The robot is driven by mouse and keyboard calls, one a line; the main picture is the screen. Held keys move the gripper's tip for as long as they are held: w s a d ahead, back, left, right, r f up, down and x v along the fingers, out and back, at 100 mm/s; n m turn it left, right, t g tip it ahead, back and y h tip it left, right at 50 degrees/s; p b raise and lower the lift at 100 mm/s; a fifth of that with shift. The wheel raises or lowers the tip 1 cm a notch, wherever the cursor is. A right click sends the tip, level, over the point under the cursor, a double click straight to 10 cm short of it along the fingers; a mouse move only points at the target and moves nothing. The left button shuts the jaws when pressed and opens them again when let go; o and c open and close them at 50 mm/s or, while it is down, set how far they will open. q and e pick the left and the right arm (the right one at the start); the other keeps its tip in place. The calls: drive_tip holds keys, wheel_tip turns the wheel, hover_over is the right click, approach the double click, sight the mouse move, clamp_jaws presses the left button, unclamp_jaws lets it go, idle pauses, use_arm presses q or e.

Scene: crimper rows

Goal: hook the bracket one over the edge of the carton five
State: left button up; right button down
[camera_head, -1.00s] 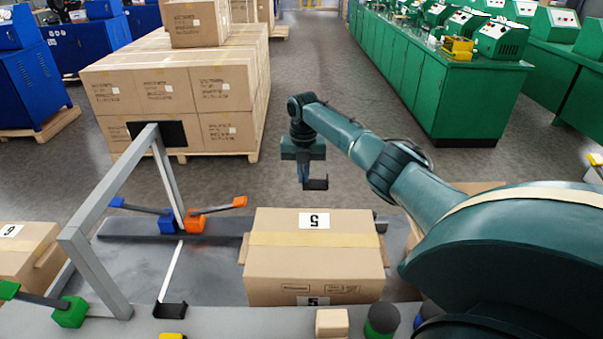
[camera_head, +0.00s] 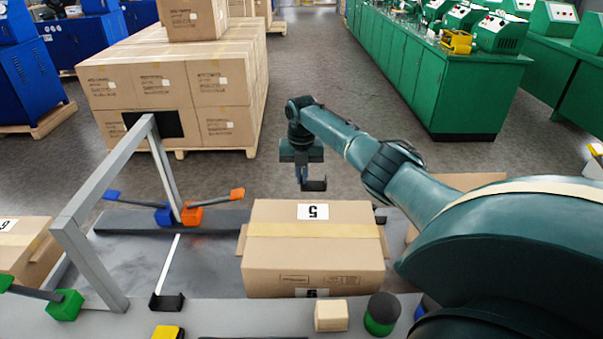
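Carton five (camera_head: 312,274) is a brown taped box with a "5" label on top, at the front middle. My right gripper (camera_head: 303,178) hangs beyond the carton's far edge, apart from it in the picture. A small dark angled piece (camera_head: 315,186) is at its fingertips and looks held; it appears to be a bracket, but no number can be read. A similar black-ended piece (camera_head: 166,302) with a long pale strip lies left of the carton. My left gripper is not in view.
A grey frame (camera_head: 98,178) stands at the left, beside orange (camera_head: 192,215) and blue (camera_head: 163,214) blocks. A pale block (camera_head: 331,315) and a green-and-black knob (camera_head: 381,313) are at the front. Another carton (camera_head: 25,250) is at the left edge.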

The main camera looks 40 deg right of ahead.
drive_tip(key=shift+f+b, duration=0.8)
drive_tip(key=shift+f, duration=0.55)
drive_tip(key=shift+f+b, duration=0.85)
drive_tip(key=shift+f, duration=0.3)
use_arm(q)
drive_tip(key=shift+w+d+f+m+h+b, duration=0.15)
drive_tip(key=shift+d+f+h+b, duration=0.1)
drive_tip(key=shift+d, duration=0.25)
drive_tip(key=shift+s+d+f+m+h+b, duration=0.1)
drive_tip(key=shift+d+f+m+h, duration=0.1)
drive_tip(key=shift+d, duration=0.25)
use_arm(e)
drive_tip(key=shift+f, duration=0.5)
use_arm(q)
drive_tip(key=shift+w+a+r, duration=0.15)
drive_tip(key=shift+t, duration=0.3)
use_arm(e)
drive_tip(key=c, duration=2.1)
unclamp_jaws()
drive_tip(key=o, duration=0.5)
drive_tip(key=shift+o, duration=0.2)
drive_tip(key=shift+r, duration=0.1)
